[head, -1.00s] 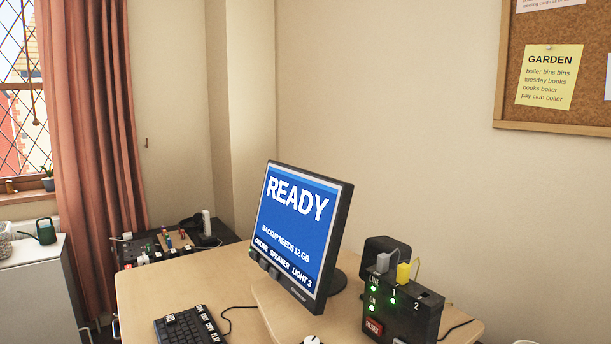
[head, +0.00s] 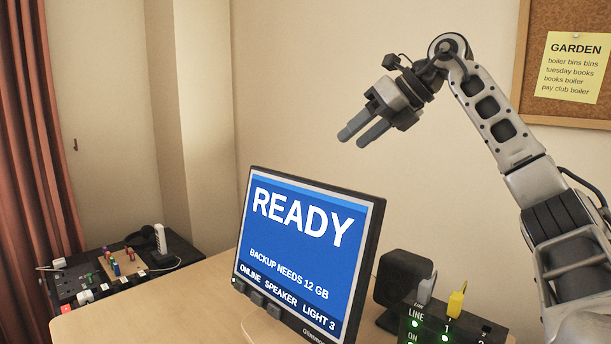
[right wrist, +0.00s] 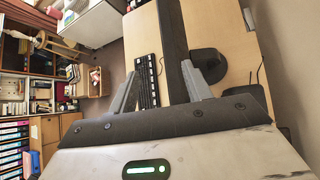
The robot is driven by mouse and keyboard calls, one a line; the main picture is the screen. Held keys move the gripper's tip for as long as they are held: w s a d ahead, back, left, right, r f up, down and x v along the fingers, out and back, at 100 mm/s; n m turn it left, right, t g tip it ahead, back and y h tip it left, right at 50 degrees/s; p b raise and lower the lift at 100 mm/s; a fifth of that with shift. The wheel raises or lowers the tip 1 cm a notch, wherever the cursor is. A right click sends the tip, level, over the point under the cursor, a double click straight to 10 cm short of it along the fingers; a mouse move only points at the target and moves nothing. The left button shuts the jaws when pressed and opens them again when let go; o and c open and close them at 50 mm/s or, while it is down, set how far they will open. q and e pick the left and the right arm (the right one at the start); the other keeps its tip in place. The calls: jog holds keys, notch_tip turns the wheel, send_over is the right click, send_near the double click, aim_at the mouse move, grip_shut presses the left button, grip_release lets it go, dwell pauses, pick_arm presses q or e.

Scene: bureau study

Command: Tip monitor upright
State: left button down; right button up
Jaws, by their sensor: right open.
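The monitor (head: 297,250) stands on the desk in the head view, its blue screen reading READY and its frame slightly tilted in the picture. My right gripper (head: 357,138) is open and empty, in the air above the monitor's top right corner and apart from it. In the right wrist view the monitor's top edge (right wrist: 174,45) runs as a dark bar between the open fingers, below them, with its round dark base (right wrist: 208,66) on the desk beside it. My left gripper is in neither view.
A black box with green lights and plugs (head: 450,326) and a dark speaker (head: 403,281) stand right of the monitor. A low dark table with small items (head: 85,275) is at the left. The keyboard (right wrist: 147,80) lies on the desk. The desk's left part (head: 170,300) is clear.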

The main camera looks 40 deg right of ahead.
jog(key=shift+m+h, duration=0.3)
jog(key=x, duration=0.9)
jog(key=d+x, duration=0.1)
jog(key=x, duration=0.4)
jog(key=shift+f+b, duration=0.3)
jog(key=shift+c, duration=0.3)
